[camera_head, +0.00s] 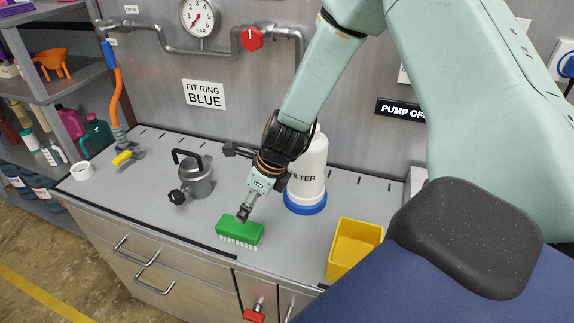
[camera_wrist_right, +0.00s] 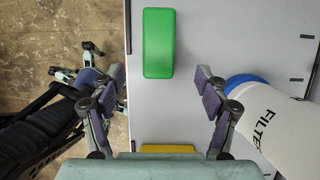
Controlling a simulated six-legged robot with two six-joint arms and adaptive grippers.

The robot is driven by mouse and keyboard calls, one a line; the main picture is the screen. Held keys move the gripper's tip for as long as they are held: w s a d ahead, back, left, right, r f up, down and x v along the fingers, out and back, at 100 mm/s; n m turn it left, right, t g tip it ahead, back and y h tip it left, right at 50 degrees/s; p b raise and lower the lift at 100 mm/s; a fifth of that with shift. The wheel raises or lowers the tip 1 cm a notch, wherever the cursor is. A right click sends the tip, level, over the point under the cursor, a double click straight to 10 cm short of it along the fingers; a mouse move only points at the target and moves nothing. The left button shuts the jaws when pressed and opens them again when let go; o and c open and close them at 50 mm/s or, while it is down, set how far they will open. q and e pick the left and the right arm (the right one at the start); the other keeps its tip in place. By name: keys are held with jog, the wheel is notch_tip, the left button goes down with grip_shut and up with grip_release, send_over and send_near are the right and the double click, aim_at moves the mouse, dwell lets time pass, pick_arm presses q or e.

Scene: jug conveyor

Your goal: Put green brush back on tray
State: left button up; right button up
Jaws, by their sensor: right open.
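The green brush (camera_head: 239,231) lies on the grey counter near its front edge, with pale bristles facing down. In the right wrist view the brush (camera_wrist_right: 159,40) is an upright green block ahead of the fingers. My right gripper (camera_head: 243,213) is just above or beside the brush in the head view; whether it touches cannot be told. In the wrist view its two fingers (camera_wrist_right: 160,74) are spread wide with nothing between them. A yellow open box (camera_head: 353,248), which may be the tray, stands right of the brush and looks empty.
A white filter bottle (camera_head: 308,170) with a blue base ring stands close behind my right gripper. A grey metal jug (camera_head: 196,177) is left of the brush. A white ring (camera_head: 82,171) lies at the far left. The counter between jug and brush is clear.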

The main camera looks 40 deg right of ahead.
jog(key=s+f+n, duration=0.2)
jog(key=s+f+n+g, duration=0.1)
jog(key=s+f+n, duration=0.1)
jog(key=s, duration=0.1)
jog(key=s+f+n+h, duration=0.1)
jog(key=s+f+n, duration=0.1)
jog(key=s, duration=0.1)
jog(key=shift+a+f+n+g, duration=0.3)
jog(key=shift+a+n, duration=0.1)
jog(key=s+f+n, duration=0.1)
jog(key=s+n, duration=0.1)
jog(key=s+f+n, duration=0.1)
jog(key=s+n, duration=0.1)
jog(key=s+a+f+n+g+h, duration=0.1)
jog(key=s+f+n, duration=0.1)
jog(key=shift+s, duration=0.15)
jog(key=s+a+f+n, duration=0.1)
jog(key=s+f+n, duration=0.1)
jog(key=s+n, duration=0.6)
jog(key=s+a+f+n+g, duration=0.1)
jog(key=s+a+n, duration=0.1)
jog(key=s+n, duration=0.6)
jog(key=shift+s+a+f+n, duration=0.2)
jog(key=shift+a+f+n, duration=0.1)
jog(key=shift+f, duration=0.1)
jog(key=shift+s+d, duration=0.1)
